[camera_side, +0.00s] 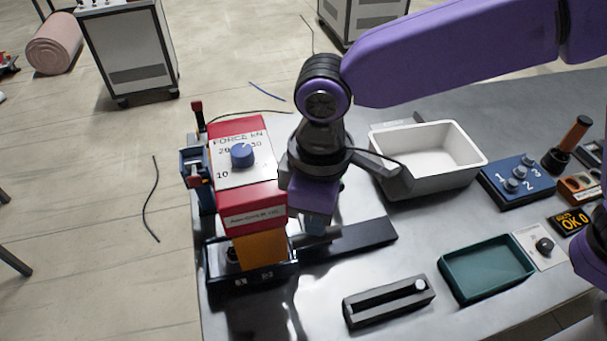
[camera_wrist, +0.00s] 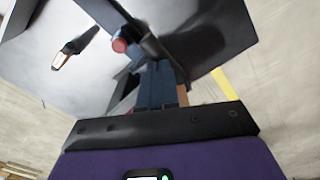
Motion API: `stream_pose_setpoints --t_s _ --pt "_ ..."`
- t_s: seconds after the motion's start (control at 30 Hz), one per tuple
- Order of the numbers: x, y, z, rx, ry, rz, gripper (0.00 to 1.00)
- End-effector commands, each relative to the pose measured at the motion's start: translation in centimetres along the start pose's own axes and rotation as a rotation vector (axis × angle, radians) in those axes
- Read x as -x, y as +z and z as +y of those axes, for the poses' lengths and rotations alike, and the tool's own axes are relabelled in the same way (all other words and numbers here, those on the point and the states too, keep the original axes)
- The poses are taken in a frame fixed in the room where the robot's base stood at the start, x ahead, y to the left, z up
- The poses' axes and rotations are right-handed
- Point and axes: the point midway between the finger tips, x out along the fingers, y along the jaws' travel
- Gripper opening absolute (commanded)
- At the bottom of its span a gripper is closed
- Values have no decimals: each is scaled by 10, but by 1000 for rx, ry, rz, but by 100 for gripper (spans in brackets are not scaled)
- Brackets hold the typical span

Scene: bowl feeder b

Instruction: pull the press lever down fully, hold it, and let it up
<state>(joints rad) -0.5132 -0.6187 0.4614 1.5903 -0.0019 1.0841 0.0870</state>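The press (camera_side: 240,170) stands at the table's left end, with a red and white body, a "FORCE kN" scale and a blue knob (camera_side: 242,155). A dark upright bar with a red top (camera_side: 197,112) rises at its left rear; I cannot tell whether it is the press lever. My gripper (camera_side: 316,226) points down close to the press's right side, above a dark base bar (camera_side: 355,238). In the wrist view, my blue-grey fingers (camera_wrist: 157,85) are close together, with a round red knob (camera_wrist: 120,45) just beyond them to the left. Whether they grip anything is hidden.
Right of the press are a white bin (camera_side: 430,155), a green tray (camera_side: 487,268), a slotted black block (camera_side: 388,300) and a blue numbered panel (camera_side: 515,182). A display (camera_side: 572,221) reads "OK 0". Bare table shows between these items.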

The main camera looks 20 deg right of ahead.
Motion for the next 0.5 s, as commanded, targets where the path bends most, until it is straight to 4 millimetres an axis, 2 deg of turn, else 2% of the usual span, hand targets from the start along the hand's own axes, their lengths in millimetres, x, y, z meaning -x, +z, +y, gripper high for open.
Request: stream_pose_setpoints --t_s 0.37,0.5 --pt "-4 3 -2 2 -1 -16 0" --pt "1 2 -2 2 -2 -13 0"
